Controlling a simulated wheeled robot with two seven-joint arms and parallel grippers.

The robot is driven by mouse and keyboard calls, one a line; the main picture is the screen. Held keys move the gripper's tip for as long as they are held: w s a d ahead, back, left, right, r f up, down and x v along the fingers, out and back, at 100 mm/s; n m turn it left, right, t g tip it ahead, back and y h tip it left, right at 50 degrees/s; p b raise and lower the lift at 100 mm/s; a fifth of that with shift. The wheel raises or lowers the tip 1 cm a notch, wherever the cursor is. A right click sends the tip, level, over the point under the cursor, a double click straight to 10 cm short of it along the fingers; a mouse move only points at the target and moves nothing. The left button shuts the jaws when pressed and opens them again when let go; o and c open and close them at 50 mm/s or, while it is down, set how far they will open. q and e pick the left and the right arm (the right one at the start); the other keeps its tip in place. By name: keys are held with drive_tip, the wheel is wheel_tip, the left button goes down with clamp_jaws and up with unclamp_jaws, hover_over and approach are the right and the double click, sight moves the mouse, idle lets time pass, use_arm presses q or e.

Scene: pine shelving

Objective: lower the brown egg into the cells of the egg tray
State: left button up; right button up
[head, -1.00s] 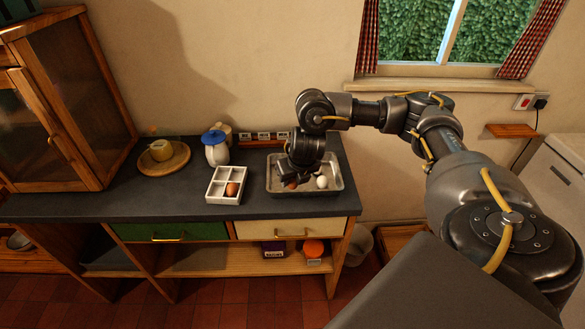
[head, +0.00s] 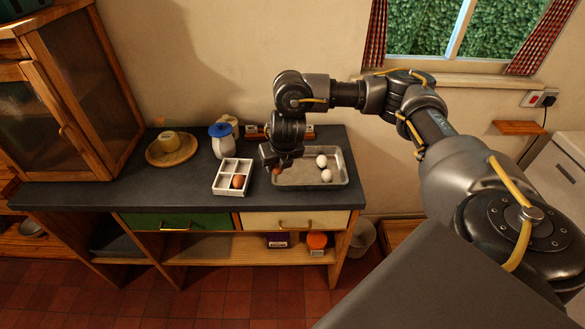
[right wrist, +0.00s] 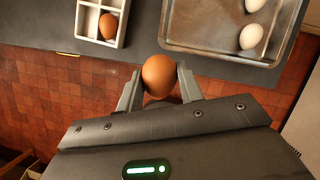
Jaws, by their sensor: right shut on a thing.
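My right gripper (right wrist: 160,88) is shut on a brown egg (right wrist: 158,74), which sits between its two fingers in the right wrist view. In the head view the right gripper (head: 277,164) hangs above the worktop at the left end of the metal tray, and the held egg (head: 277,171) shows only in part. The white egg tray (head: 224,179) has square cells and stands to the left of the gripper. Another brown egg (head: 238,181) lies in its front right cell; the other cells look empty. My left gripper is out of view.
The metal tray (head: 342,183) holds two white eggs (head: 324,168). A white jar with a blue lid (head: 221,142) stands behind the egg tray.

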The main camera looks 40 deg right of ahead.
drive_tip(key=w+a+f+b, duration=0.2)
drive_tip(key=w+b, duration=0.1)
drive_tip(key=w, duration=0.4)
drive_tip(key=w+a+f+b, duration=0.2)
drive_tip(key=w+b, duration=0.2)
drive_tip(key=w, duration=0.4)
drive_tip(key=w+a+f+b, duration=0.2)
drive_tip(key=w+b, duration=0.1)
drive_tip(key=w, duration=0.4)
drive_tip(key=shift+w+a, duration=0.2)
drive_tip(key=shift+a, duration=0.15)
drive_tip(key=shift+w, duration=0.1)
drive_tip(key=shift+f+b, duration=0.15)
drive_tip(key=shift+b, duration=0.2)
drive_tip(key=shift+f+b, duration=0.55)
drive_tip(key=shift+f, duration=0.25)
drive_tip(key=shift+f+b, duration=1.75)
drive_tip(key=shift+f, duration=0.3)
idle(0.5)
drive_tip(key=o, duration=0.7)
